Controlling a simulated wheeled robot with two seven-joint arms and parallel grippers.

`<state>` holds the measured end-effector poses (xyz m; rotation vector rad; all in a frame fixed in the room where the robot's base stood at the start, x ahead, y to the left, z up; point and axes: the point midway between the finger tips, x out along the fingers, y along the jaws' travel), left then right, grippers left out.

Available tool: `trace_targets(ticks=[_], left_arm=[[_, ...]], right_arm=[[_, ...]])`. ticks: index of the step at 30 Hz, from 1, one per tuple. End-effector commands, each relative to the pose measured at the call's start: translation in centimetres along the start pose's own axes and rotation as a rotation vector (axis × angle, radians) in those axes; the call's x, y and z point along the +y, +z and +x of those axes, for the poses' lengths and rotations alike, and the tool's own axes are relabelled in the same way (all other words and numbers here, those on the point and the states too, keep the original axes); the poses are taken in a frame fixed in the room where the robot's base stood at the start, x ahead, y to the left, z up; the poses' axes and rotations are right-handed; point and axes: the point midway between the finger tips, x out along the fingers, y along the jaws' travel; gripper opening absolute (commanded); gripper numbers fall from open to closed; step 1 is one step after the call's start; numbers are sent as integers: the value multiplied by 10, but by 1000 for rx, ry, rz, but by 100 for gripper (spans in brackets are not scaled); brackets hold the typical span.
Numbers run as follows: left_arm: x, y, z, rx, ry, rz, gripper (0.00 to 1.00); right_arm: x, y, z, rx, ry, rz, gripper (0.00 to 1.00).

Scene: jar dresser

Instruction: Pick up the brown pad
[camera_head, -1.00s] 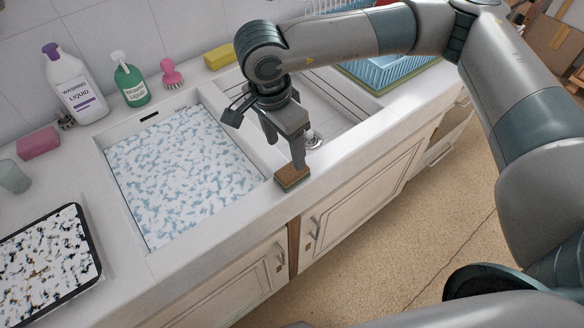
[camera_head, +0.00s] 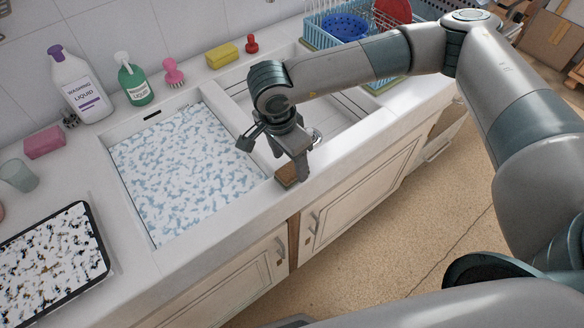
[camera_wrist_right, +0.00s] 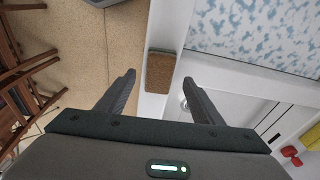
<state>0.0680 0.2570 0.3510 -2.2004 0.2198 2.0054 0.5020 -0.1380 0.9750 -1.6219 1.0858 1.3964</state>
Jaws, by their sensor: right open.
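The brown pad (camera_head: 286,175) is a small block lying on the front rim of the sink, near the divider between the basins. In the right wrist view the pad (camera_wrist_right: 160,72) shows as a brown rectangle between and slightly ahead of the fingertips. My right gripper (camera_head: 290,168) points down at the pad with its jaws open. One finger hides the pad's right part in the head view. In the wrist view the fingers (camera_wrist_right: 159,78) are spread with a gap to the pad on both sides. My left gripper is not in view.
The left basin (camera_head: 185,170) holds a white and blue speckled surface. A dish rack (camera_head: 318,35) is back right; a tray (camera_head: 50,262) is front left.

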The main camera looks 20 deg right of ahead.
Motion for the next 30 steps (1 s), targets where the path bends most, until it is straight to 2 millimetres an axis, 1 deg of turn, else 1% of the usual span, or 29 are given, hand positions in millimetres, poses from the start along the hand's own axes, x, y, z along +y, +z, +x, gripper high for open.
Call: trace_targets(ticks=[1, 2, 6, 9, 23, 24, 25, 26, 27, 29, 30], left_arm=[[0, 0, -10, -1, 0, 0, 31], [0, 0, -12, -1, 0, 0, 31], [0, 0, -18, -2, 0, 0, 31], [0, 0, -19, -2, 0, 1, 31], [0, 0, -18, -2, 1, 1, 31], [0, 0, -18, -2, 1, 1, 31], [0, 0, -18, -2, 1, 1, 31], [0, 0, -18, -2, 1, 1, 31], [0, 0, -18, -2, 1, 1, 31], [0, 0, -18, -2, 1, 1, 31], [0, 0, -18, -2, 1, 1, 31]], right_arm=[[1, -1, 1, 0, 2, 1, 61], [2, -1, 4, 1, 3, 1, 61], [1, -1, 22, 1, 1, 2, 61], [1, -1, 28, 0, 1, 1, 61], [1, -1, 30, 0, -1, 0, 61], [1, -1, 30, 0, -1, 0, 56], [1, -1, 30, 0, -1, 0, 49], [1, -1, 30, 0, -1, 0, 42], [1, -1, 30, 0, -1, 0, 32], [1, -1, 30, 0, -1, 0, 18], [1, -1, 30, 0, -1, 0, 17]])
